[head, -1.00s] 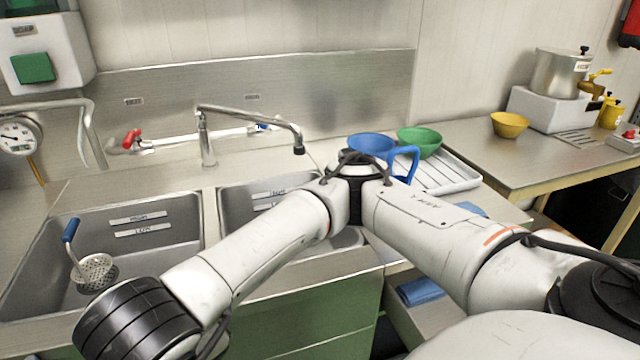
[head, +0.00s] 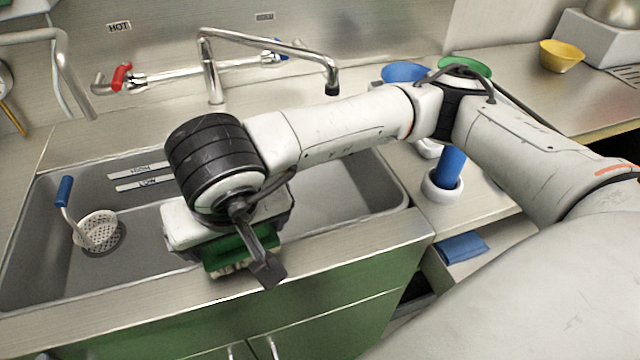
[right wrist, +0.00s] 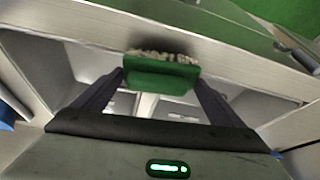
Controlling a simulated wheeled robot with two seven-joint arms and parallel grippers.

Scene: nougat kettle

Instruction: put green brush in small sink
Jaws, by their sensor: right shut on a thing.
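My right gripper (head: 240,258) is shut on the green brush (head: 232,250), over the front part of the sinks near the divider. In the right wrist view the brush (right wrist: 162,76) sits between the two fingers, with pale bristles on its far side. The right sink basin (head: 345,195) looks the smaller one and shows empty where visible. The larger left basin (head: 50,250) holds a strainer (head: 97,232) with a blue handle. My arm hides the divider and part of both basins. My left gripper is not in view.
A faucet (head: 212,75) reaches over the sinks, with a red tap handle (head: 121,76) to its left. Right of the basins, a blue-handled thing (head: 449,168) stands in a white holder (head: 442,192). Blue (head: 405,72), green (head: 466,66) and yellow (head: 562,56) bowls stand farther back.

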